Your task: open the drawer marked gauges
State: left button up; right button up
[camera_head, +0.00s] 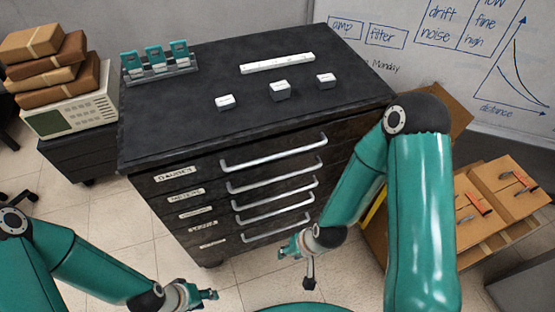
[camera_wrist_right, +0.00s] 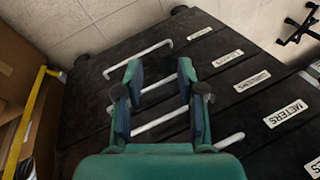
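A black drawer cabinet (camera_head: 150,200) stands in the middle of the head view, with several shut drawers, silver bar handles and white label plates. The top drawer's label (camera_head: 177,173) appears to read GAUGES, though its letters are small; its long handle (camera_head: 275,153) is clear of both grippers. In the right wrist view the METERS label (camera_wrist_right: 287,112) is legible. My right gripper (camera_head: 294,247) is in front of the lower drawers; in its wrist view the fingers (camera_wrist_right: 160,72) are apart and empty, with handles behind them. My left gripper (camera_head: 208,294) is low at left, away from the cabinet; its opening is unclear.
Small white-topped blocks (camera_head: 280,90) and a white strip (camera_head: 277,63) lie on the cabinet top, beside a rack (camera_head: 158,65) of teal items. Cardboard boxes (camera_head: 500,190) stand at right. Tiled floor (camera_head: 135,240) lies open before the cabinet.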

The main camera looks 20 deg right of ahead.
jog(key=w+r+m+t+h+b, duration=0.1)
jog(key=w+m+t+b, duration=0.15)
jog(key=w+b, duration=0.4)
pick_arm(q)
notch_tip(320, 180, down, 29)
jog(key=b, duration=2)
pick_arm(e)
jog(key=m+t+h, duration=0.2)
jog(key=m+t, duration=0.9)
jog(key=m, duration=0.1)
send_near(278, 156)
pick_arm(q)
notch_tip(278, 156, up, 8)
jog(key=p, duration=0.7)
pick_arm(e)
jog(key=x, duration=1)
jog(key=shift+w+d+f, duration=0.1)
jog(key=shift+w+f, duration=0.2)
jog(key=shift+f, duration=0.05)
grip_shut()
